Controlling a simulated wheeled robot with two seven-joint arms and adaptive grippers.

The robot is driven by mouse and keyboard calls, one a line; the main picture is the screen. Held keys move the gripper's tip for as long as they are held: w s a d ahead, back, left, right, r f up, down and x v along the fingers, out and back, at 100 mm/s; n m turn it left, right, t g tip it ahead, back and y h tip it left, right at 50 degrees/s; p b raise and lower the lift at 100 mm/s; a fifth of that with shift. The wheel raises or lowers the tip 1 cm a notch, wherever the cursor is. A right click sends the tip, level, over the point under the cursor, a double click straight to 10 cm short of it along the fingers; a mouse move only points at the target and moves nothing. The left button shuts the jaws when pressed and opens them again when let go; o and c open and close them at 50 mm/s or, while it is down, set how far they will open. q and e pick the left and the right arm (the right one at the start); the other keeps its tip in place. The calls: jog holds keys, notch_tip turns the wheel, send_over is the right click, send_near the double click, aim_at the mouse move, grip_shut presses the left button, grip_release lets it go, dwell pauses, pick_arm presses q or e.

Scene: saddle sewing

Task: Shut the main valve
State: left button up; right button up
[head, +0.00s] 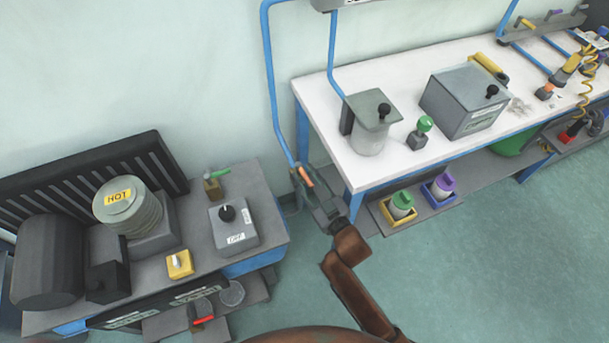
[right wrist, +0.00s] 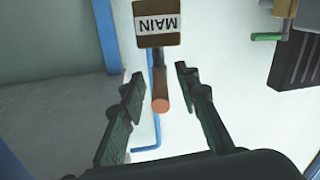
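The main valve is a brown block (right wrist: 157,24) with a white label reading MAIN, upside down in the right wrist view. Its orange-brown handle (right wrist: 160,90) points toward my right gripper (right wrist: 160,115). The gripper's two green-grey fingers are apart, one on each side of the handle, with gaps between. In the head view the orange handle (head: 306,177) shows at the foot of a blue pipe by the wall, at the tip of my right gripper (head: 312,192). The valve body is largely hidden there. My left gripper is out of view.
A white workbench (head: 320,92) with a grey box (head: 462,103) stands to the right. A low grey bench (head: 262,190) on the left carries a HOT-labelled pot (head: 130,210), a green-handled valve (head: 213,183) and a dial box (head: 233,226). Open floor lies in front.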

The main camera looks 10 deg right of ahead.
jog(key=v, duration=1.1)
jog(key=shift+s, duration=0.35)
jog(key=shift+c, duration=0.6)
